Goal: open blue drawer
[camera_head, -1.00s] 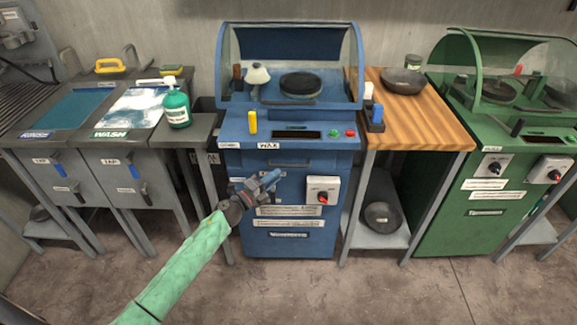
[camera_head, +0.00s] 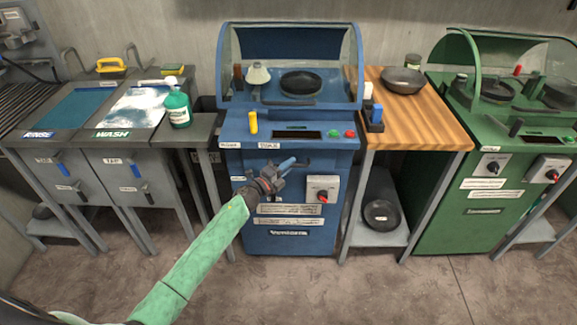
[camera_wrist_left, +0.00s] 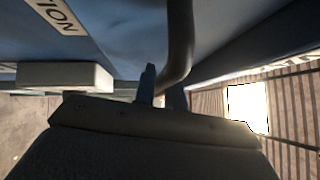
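The blue cabinet (camera_head: 258,205) stands in the middle of the head view, with the drawer front below its control top. The drawer's dark bar handle (camera_head: 304,163) runs across near the top, partly hidden by my left gripper (camera_head: 286,167). That gripper is at the handle. In the left wrist view the curved dark handle (camera_wrist_left: 181,40) reaches down to the two fingers of the left gripper (camera_wrist_left: 161,97). A gap shows between the fingers; whether they touch the handle is unclear. The drawer looks closed. My right gripper is not in view.
A switch box (camera_head: 322,190) with a red knob sticks out from the cabinet front, right of my left gripper. A wooden-top table (camera_head: 430,125) stands to the right, grey wash sinks (camera_head: 122,165) to the left. The floor in front is clear.

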